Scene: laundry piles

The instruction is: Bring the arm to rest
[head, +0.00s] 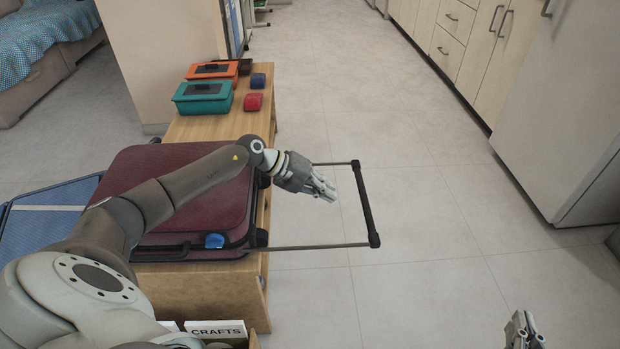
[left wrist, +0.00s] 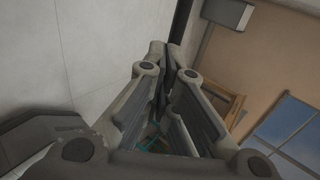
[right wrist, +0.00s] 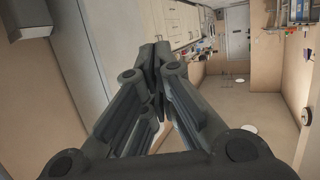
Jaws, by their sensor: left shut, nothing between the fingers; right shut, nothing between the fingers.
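My left arm reaches in from the left over a dark red suitcase (head: 190,195) that lies flat on a wooden bench (head: 185,128). My left gripper (head: 331,192) is shut and empty, in front of the suitcase's extended pull handle (head: 364,205) in the head view. Its closed fingers also show in the left wrist view (left wrist: 170,62). My right gripper (head: 524,325) is at the bottom right of the head view, over the floor. It is shut and empty, and its fingers meet in the right wrist view (right wrist: 152,65).
A teal box (head: 203,97), an orange box (head: 212,72) and two small items, red (head: 253,102) and blue (head: 258,80), sit at the bench's far end. A CRAFTS box (head: 217,332) is below. Cabinets (head: 480,40) and a fridge (head: 565,110) line the right. The middle floor (head: 400,130) is clear.

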